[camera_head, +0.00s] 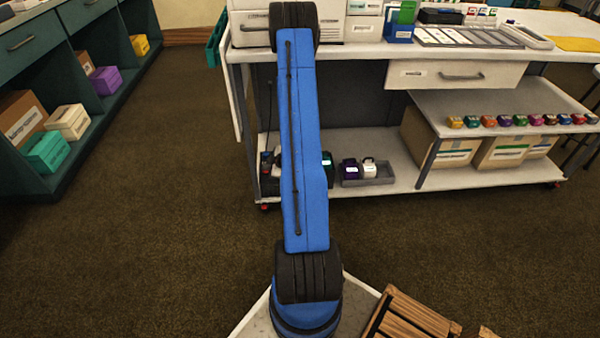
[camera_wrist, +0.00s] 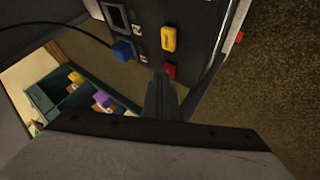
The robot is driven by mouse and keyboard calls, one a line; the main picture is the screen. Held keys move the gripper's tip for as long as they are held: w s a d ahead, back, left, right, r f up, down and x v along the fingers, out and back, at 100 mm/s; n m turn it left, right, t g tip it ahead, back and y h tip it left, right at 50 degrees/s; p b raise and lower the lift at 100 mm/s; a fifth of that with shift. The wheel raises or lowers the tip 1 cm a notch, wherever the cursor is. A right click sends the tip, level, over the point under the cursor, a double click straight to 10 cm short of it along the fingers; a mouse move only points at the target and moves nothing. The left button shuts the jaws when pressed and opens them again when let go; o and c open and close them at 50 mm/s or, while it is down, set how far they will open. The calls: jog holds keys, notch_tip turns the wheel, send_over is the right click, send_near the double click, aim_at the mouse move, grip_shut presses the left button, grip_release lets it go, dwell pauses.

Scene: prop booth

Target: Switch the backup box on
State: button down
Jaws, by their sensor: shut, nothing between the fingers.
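In the wrist view a dark panel (camera_wrist: 194,45) fills the top, seen at a slant. It carries a yellow switch-like piece (camera_wrist: 168,39) and, below it, a red one (camera_wrist: 169,71). A blue plug-like piece (camera_wrist: 122,50) with a black cable sits to their left, under a dark framed socket (camera_wrist: 116,16). Small pale labels are too small to read; I cannot tell which part belongs to the backup box or its switch state. My gripper (camera_wrist: 162,92) is shut and empty, its tips just below the red piece; contact is unclear. In the head view my arm hides the gripper.
A white workbench (camera_head: 380,50) holds trays and boxes on top. Its lower shelf (camera_head: 400,183) bears a grey tray (camera_head: 382,181) with small items, and cardboard boxes. A row of colored items (camera_head: 515,120) stands on the middle shelf. Green shelving (camera_head: 88,128) is left; carpet between is clear.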

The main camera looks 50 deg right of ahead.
aim_at(268, 171)
jog(key=shift+f, duration=0.35)
jog(key=shift+r, duration=0.35)
dwell(0.4)
jog(key=shift+r, duration=3.05)
